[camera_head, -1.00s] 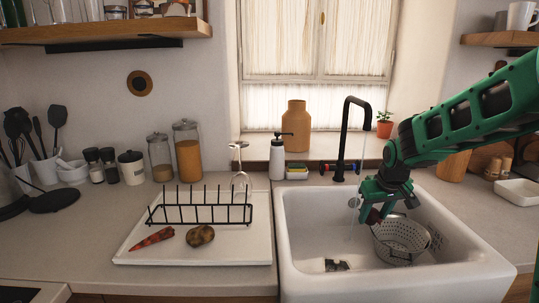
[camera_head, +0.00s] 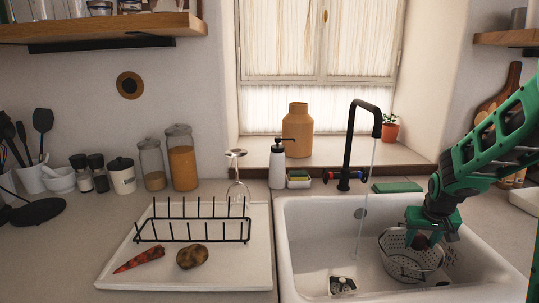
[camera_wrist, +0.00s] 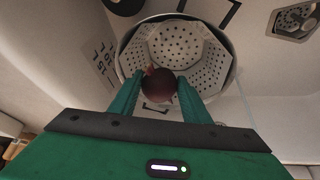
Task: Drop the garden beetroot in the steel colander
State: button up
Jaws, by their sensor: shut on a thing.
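The garden beetroot (camera_wrist: 159,86) is dark red and round, held between the two green fingers of my gripper (camera_wrist: 160,92). In the head view the beetroot (camera_head: 421,241) shows dark below my gripper (camera_head: 428,238), at the colander's mouth. The steel colander (camera_head: 398,265) stands in the right part of the white sink, with many small holes. In the wrist view the colander (camera_wrist: 181,43) lies beneath the beetroot, and no other food shows in it. I cannot tell whether the beetroot touches the colander.
The white sink (camera_head: 300,240) surrounds the colander. A black faucet (camera_head: 347,150) with running water stands behind it. At the left, a white tray (camera_head: 115,275) holds a dish rack (camera_head: 190,240), a carrot (camera_head: 138,260) and a potato (camera_head: 192,257). A green sponge (camera_head: 397,187) lies behind the sink.

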jog(key=shift+f, duration=0.6)
jog(key=o, duration=1.1)
jog(key=shift+o, duration=0.2)
jog(key=shift+s, duration=0.1)
jog(key=v, duration=1)
jog(key=shift+r, duration=0.35)
jog(key=shift+a, duration=0.1)
